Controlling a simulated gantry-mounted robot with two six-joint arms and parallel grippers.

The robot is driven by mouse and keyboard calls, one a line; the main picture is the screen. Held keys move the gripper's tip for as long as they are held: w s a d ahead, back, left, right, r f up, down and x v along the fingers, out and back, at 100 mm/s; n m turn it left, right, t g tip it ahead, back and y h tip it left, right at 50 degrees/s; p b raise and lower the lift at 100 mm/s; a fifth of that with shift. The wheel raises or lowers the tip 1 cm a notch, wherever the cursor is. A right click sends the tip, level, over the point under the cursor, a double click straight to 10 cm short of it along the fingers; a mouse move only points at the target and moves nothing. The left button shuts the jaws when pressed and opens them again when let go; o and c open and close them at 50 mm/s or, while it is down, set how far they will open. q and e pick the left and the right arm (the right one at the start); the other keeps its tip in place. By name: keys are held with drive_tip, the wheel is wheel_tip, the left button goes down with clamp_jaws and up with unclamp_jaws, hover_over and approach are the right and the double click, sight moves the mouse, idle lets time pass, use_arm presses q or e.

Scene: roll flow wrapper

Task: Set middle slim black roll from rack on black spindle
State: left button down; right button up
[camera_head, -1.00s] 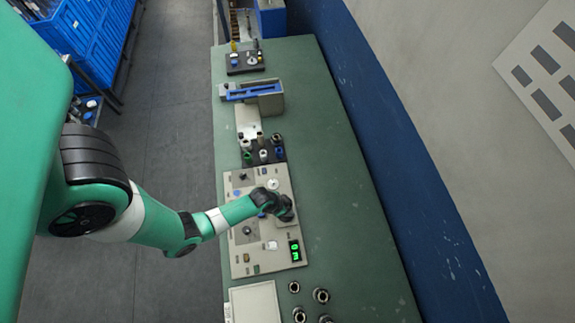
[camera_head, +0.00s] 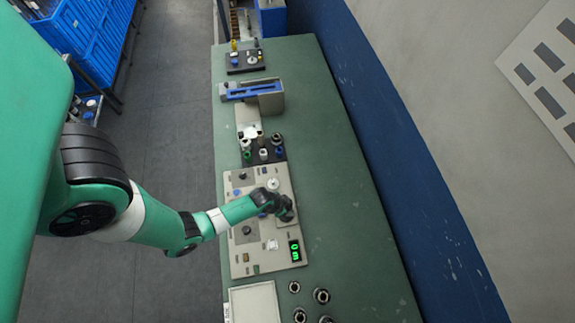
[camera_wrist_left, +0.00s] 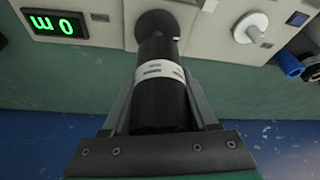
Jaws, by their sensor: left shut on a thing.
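My left gripper (camera_wrist_left: 160,112) is shut on a slim black roll (camera_wrist_left: 160,105) with a white band around it. The roll's far end is at a dark round disc (camera_wrist_left: 157,24) on the pale panel, which looks like the black spindle's base. The roll looks in line with the disc; I cannot tell how far it sits over any shaft. In the head view the left gripper (camera_head: 286,210) is over the panel's right side, and the arm hides the roll and spindle. The dark rack (camera_head: 281,156) with several rolls stands beyond the panel. My right gripper is not in view.
The panel (camera_head: 237,262) has a green display (camera_head: 295,250) reading 0 m. A white spindle (camera_wrist_left: 250,27) stands beside the dark disc, with a blue part (camera_wrist_left: 288,65) farther right. A blue-and-grey device (camera_head: 270,100) stands beyond the rack. The bench's right side is clear.

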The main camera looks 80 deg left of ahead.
use_arm(q)
drive_tip(key=shift+f, duration=0.1)
drive_tip(key=shift+f+b, duration=0.5)
drive_tip(key=shift+b, duration=0.05)
drive_tip(key=shift+f+b, duration=0.9)
drive_tip(key=shift+f, duration=0.15)
drive_tip(key=shift+f, duration=0.1)
idle(0.4)
drive_tip(key=shift+c, duration=0.4)
unclamp_jaws()
drive_tip(key=shift+o, duration=0.4)
